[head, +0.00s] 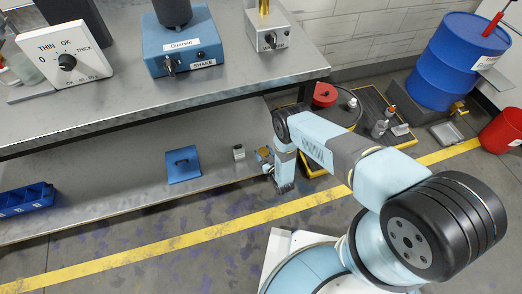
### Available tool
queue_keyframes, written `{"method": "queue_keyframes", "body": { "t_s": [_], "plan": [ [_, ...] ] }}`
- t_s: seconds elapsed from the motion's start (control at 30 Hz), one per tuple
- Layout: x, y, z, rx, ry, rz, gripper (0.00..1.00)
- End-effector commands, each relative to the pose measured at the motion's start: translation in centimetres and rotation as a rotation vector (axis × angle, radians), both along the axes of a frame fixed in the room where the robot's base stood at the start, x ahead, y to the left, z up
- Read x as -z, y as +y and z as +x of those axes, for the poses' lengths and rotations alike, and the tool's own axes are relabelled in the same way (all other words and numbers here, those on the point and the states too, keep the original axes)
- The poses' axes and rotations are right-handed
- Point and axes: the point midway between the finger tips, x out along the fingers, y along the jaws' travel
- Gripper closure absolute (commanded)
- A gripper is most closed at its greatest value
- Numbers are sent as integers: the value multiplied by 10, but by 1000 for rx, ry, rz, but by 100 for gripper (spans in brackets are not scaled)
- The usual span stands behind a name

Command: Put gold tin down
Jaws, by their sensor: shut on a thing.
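My gripper (266,164) is at the end of my arm, low beside the front edge of the lower shelf (110,190), near its right end. It is small in the head view and partly hidden by my own wrist. It is shut on a small gold-coloured thing, which looks like the gold tin (263,154). I cannot tell whether the tin touches the shelf or is held just above it.
A small pale block (239,152) stands on the shelf just left of my gripper. A blue plate with a handle (183,164) and a blue bin (27,200) are farther left. The upper worktop (110,100) overhangs behind. A black tray (375,108) with containers lies to the right.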

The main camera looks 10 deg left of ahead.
Motion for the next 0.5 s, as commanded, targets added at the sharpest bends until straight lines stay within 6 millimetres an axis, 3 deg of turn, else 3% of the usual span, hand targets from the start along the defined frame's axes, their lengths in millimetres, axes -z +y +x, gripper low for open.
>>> {"method": "queue_keyframes", "body": {
  "t_s": [0.1, 0.23, 0.5],
  "plan": [
    [0, 10, 9, 6, -2, 1, 70],
    [12, 10, 6, 3, -1, 0, 70],
    [15, 15, 3, -7, -1, 1, 70]
  ]
}}
